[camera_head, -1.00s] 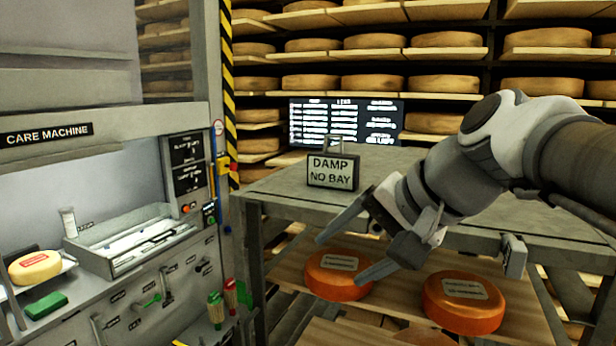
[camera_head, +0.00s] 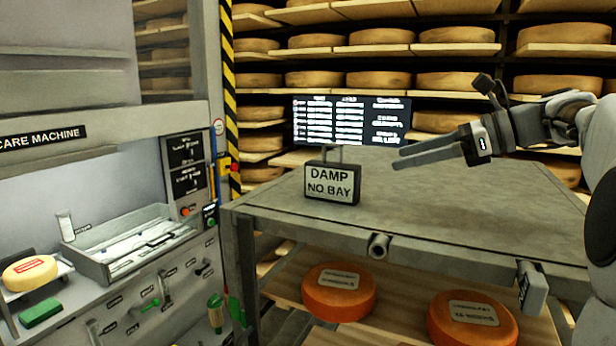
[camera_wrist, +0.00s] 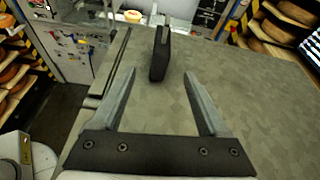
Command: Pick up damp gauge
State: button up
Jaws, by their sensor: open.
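The damp gauge (camera_head: 332,184) is a dark box with a pale face reading "DAMP NO BAY" and a handle on top. It stands upright on the grey table top (camera_head: 440,205), near its left front corner. In the wrist view the gauge (camera_wrist: 160,55) shows edge-on as a dark narrow block, ahead of the fingertips and roughly between their lines. My gripper (camera_head: 432,150) is open and empty, to the right of the gauge and above the table. The wrist view also shows both fingers (camera_wrist: 158,75) apart.
Two orange cheese wheels (camera_head: 339,292) (camera_head: 472,318) lie on the shelf under the table top. A care machine (camera_head: 40,137) with a tray stands at left. A lit screen (camera_head: 350,121) and cheese racks are behind. The table top right of the gauge is clear.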

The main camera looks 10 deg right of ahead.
aim_at(360, 170)
jog(key=shift+m, duration=0.5)
jog(key=x, duration=1.1)
jog(key=shift+w+d+f, duration=0.2)
jog(key=shift+d, duration=0.05)
jog(key=p+x, duration=0.1)
jog(key=x, duration=0.4)
jog(key=shift+s+a+f, duration=0.1)
jog(key=shift+s+a, duration=0.05)
jog(key=shift+a, duration=0.1)
grip_shut()
